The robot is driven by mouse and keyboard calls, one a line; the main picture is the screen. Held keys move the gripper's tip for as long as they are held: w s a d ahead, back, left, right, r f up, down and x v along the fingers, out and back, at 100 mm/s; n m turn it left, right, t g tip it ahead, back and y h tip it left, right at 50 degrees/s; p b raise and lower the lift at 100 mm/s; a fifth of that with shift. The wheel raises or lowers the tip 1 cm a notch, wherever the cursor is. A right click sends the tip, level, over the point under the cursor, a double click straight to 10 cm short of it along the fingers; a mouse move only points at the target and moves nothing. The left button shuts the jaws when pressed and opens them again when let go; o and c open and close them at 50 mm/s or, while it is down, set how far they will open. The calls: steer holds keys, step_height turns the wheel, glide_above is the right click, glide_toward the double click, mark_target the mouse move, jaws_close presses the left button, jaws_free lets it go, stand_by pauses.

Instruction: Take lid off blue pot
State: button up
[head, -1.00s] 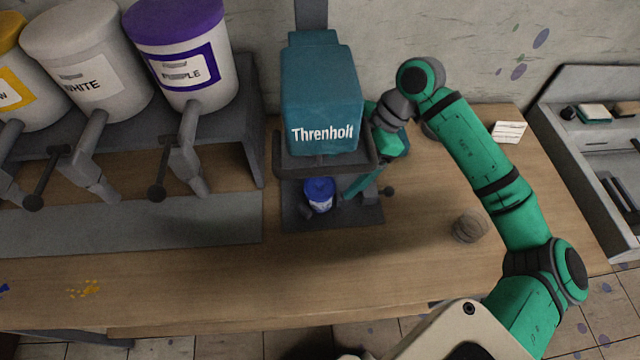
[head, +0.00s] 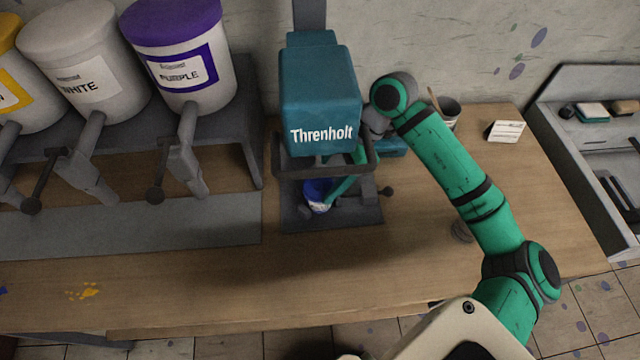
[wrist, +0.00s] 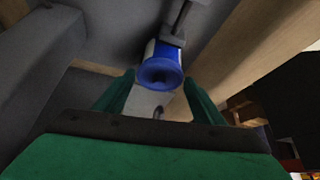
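The blue pot (head: 318,201), with a white label, stands on the grey base plate (head: 352,217) under the teal machine marked Threnholt (head: 320,100). In the wrist view its round blue top (wrist: 160,74) faces me, with a darker recessed middle. I cannot clearly tell the lid's edge from the pot. My gripper (wrist: 158,88) has its two green fingers spread, one on each side of the pot's top in the picture. I cannot tell whether they touch it.
A grey frame (head: 325,168) surrounds the machine's lower part, close above the pot. Paint tanks, including purple (head: 180,60) and white (head: 85,75), stand on a shelf at left.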

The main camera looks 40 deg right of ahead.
steer(key=shift+a, duration=0.15)
steer(key=shift+r, duration=0.1)
steer(key=shift+r, duration=0.25)
steer(key=s+d, duration=0.3)
steer(key=d, duration=0.5)
steer(key=s+d, duration=0.3)
steer(key=d, duration=0.6)
steer(key=shift+r, duration=0.4)
